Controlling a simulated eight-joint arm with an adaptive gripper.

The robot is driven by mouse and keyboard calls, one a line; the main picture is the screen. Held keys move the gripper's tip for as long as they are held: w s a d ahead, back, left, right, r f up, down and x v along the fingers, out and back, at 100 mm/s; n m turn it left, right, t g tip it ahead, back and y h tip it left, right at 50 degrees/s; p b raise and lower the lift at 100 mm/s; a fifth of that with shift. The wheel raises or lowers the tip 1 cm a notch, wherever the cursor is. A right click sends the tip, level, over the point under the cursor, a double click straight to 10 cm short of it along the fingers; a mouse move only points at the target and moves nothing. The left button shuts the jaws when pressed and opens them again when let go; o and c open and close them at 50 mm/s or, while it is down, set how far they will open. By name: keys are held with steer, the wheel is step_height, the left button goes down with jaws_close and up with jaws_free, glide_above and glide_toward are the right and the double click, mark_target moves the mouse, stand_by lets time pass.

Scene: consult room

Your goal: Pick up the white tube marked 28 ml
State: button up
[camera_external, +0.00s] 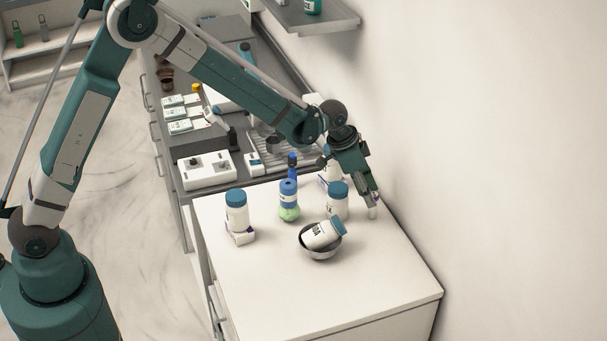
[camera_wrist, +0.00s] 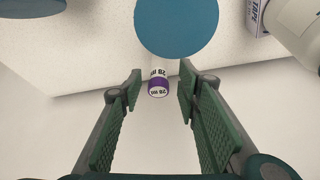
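The white tube marked 28 ml (camera_wrist: 158,88) has a purple band and shows between and just beyond my fingertips in the wrist view. Its print reads upside down there. A gap is visible on both sides of it. My gripper (camera_wrist: 158,84) is open and empty. In the external view my gripper (camera_external: 371,196) points down at the wall side of the white counter. The tube (camera_external: 373,213) shows as a small pale shape directly under the fingertips, near the counter's back edge. Its label is too small to read there.
A white bottle with a blue lid (camera_external: 337,207) stands close left of my gripper. A bowl (camera_external: 321,253) holds a tipped bottle. Another blue-lidded bottle (camera_external: 236,212) and a blue-green bottle (camera_external: 289,205) stand further left. The wall is close on the right; the counter's front (camera_external: 340,300) is clear.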

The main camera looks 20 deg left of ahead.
mark_target(372, 212)
steer(key=shift+f, duration=0.15)
steer(key=shift+x, duration=2.5)
steer(key=shift+d, duration=0.1)
steer(key=c, duration=0.9)
